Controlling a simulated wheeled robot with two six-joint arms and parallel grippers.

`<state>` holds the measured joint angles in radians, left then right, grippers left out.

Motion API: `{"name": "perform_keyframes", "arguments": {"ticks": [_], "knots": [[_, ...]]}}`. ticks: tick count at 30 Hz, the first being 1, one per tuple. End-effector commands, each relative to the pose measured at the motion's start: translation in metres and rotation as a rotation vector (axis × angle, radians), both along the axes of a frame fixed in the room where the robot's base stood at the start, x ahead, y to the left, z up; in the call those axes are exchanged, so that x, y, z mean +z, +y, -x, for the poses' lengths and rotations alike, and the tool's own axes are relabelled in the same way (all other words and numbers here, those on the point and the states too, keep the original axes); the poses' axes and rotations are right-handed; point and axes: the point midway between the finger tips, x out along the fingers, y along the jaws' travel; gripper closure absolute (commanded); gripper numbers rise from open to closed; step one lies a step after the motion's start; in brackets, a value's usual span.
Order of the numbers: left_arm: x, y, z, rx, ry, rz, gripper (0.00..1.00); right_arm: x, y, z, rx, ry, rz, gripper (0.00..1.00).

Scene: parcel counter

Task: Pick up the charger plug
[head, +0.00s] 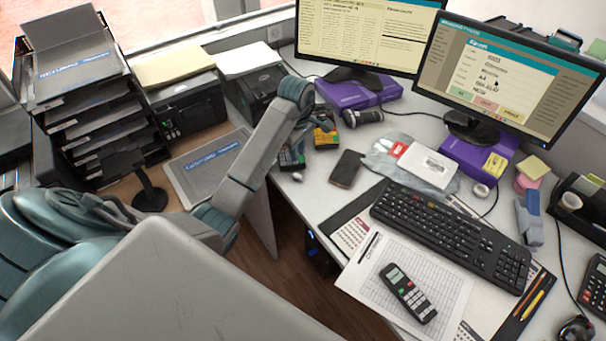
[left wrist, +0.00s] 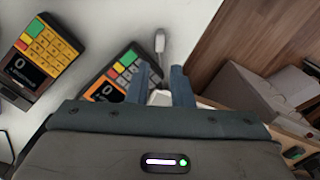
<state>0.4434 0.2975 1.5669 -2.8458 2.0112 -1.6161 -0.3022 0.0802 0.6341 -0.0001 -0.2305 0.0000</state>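A small white block, which looks like the charger plug (left wrist: 160,97), shows in the left wrist view between the fingers of my left gripper (left wrist: 163,72). A pale rounded cable end (left wrist: 160,42) lies beyond it on the desk. In the head view my left gripper (head: 297,138) reaches down near the desk's left edge, and it hides the block. The fingers stand apart; I cannot see whether they touch the block. A dark card terminal (left wrist: 118,78) is close beside the left finger. My right gripper is not in view.
A yellow card terminal (head: 326,138) and a dark phone (head: 346,168) are near the gripper. The keyboard (head: 450,232), monitors (head: 485,85) and a handset (head: 408,292) stand to the right. The desk edge drops to the floor. A cardboard box (left wrist: 262,98) shows in the wrist view.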

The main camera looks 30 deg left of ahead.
Motion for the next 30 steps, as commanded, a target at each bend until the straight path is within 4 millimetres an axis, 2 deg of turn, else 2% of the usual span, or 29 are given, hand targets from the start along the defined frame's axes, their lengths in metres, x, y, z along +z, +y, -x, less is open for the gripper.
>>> {"name": "perform_keyframes", "arguments": {"ticks": [1, 6, 11, 15, 19, 21, 25, 30], "knots": [[-0.010, 0.000, 0.000, 0.000, 0.000, 0.000, 0.80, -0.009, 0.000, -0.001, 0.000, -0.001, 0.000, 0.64], [-0.033, 0.000, 0.000, 0.000, 0.000, 0.001, 0.80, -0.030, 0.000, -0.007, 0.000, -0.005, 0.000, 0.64], [-0.049, 0.001, 0.000, 0.000, -0.001, 0.001, 0.80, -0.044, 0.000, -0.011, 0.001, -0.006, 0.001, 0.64], [-0.054, 0.001, 0.000, 0.000, -0.001, 0.001, 0.80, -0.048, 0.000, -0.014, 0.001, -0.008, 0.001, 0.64], [-0.071, 0.006, 0.000, 0.001, 0.003, 0.001, 0.80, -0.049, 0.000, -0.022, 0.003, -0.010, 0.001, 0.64], [-0.077, 0.008, -0.001, 0.001, 0.005, 0.002, 0.80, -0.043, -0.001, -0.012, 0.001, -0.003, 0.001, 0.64], [-0.094, 0.008, -0.001, 0.000, 0.003, 0.002, 0.80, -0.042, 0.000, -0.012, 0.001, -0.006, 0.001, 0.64], [-0.101, 0.009, -0.002, 0.000, 0.000, 0.001, 0.80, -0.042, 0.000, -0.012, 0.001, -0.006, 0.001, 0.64]]}}
